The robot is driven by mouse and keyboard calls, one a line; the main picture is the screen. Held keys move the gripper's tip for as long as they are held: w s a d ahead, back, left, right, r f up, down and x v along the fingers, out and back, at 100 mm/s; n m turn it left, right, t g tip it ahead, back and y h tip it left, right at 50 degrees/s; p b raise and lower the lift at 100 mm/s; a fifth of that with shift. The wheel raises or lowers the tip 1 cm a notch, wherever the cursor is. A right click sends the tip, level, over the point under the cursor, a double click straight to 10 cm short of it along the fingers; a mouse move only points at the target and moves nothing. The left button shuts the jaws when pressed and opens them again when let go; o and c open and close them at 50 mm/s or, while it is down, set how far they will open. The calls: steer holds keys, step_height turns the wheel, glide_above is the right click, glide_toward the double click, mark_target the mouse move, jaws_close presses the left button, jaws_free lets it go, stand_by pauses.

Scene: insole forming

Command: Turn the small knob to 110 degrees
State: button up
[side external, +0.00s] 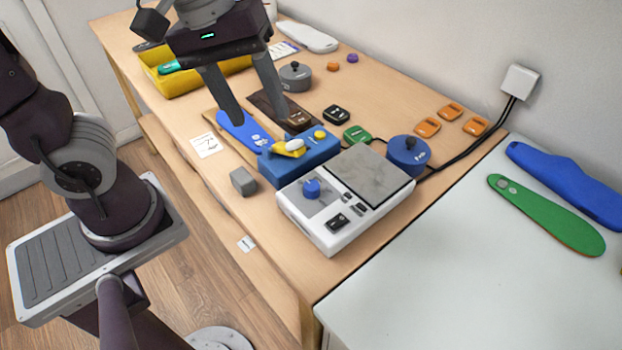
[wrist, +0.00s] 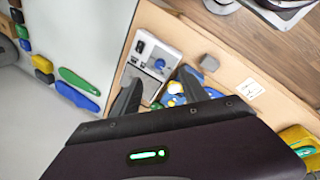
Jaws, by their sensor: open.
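The small knob is the blue knob (side external: 311,188) on the control face of the white machine (side external: 330,236); it also shows in the wrist view (wrist: 159,64). Its angle marks are too small to read. The white machine has a grey plate (side external: 366,176) on top and a black switch (side external: 338,221) near its front. My gripper (side external: 267,120) is open and empty. It is above the blue insole area behind the blue box, to the left of and apart from the knob. In the wrist view the two fingers (wrist: 160,90) point toward the machine side.
A blue box (side external: 290,172) with a yellow lever stands directly beside the machine. A grey block (side external: 243,181) lies near the table edge. A round blue weight (side external: 408,152) stands behind the machine. Blue and green insoles (side external: 546,215) lie on the pale surface at right.

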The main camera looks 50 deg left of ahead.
steer(key=w+d+f+n+g, duration=0.2)
steer(key=w+f+n, duration=0.4)
steer(key=f+n, duration=0.1)
steer(key=n+g+y, duration=0.1)
steer(key=n+y, duration=0.1)
steer(key=n, duration=0.2)
glide_above(311, 184)
step_height(311, 184, down, 5)
steer(key=shift+w+r, duration=0.1)
steer(key=shift+r, duration=0.05)
steer(key=shift+n, duration=0.4)
step_height(311, 184, down, 8)
steer(key=shift+r, duration=0.15)
jaws_close()
